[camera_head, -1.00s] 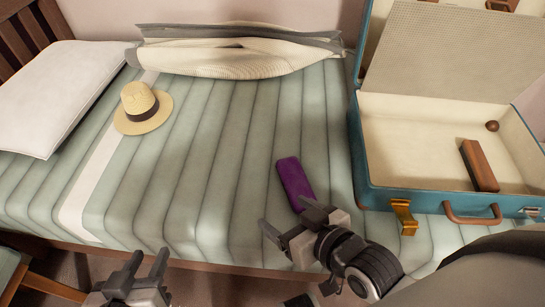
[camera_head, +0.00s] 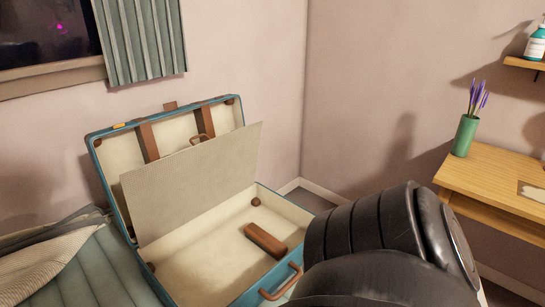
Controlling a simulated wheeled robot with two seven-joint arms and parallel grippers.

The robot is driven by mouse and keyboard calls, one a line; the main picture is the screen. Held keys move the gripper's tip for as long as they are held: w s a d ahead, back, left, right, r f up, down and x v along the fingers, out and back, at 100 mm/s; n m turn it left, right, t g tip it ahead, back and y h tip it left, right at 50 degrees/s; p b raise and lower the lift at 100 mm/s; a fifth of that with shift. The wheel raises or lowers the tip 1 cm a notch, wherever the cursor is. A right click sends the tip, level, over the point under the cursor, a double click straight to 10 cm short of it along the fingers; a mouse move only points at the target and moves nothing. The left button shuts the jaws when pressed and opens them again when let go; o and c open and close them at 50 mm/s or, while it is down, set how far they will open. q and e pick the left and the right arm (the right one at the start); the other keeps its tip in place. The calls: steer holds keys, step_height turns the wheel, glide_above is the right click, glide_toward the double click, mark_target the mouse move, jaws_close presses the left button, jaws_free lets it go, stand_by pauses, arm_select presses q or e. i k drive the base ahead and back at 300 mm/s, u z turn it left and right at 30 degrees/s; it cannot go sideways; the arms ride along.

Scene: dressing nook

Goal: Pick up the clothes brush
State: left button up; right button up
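A brown wooden block, which looks like the clothes brush (camera_head: 265,240), lies on the floor of the open blue suitcase (camera_head: 252,292). Its bristles cannot be made out. Neither of my grippers shows in this view. A large black link of my own arm fills the lower right and covers the area to the right of the suitcase.
The suitcase's cream divider (camera_head: 190,185) leans up in front of the lid. A folded blanket (camera_head: 45,255) lies at left. A wooden desk (camera_head: 495,180) with a green vase (camera_head: 465,135) stands at right.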

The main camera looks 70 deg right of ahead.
mark_target(271, 246)
steer(key=z, duration=3.75)
steer(key=i, duration=1.65)
steer(key=u, duration=2.8)
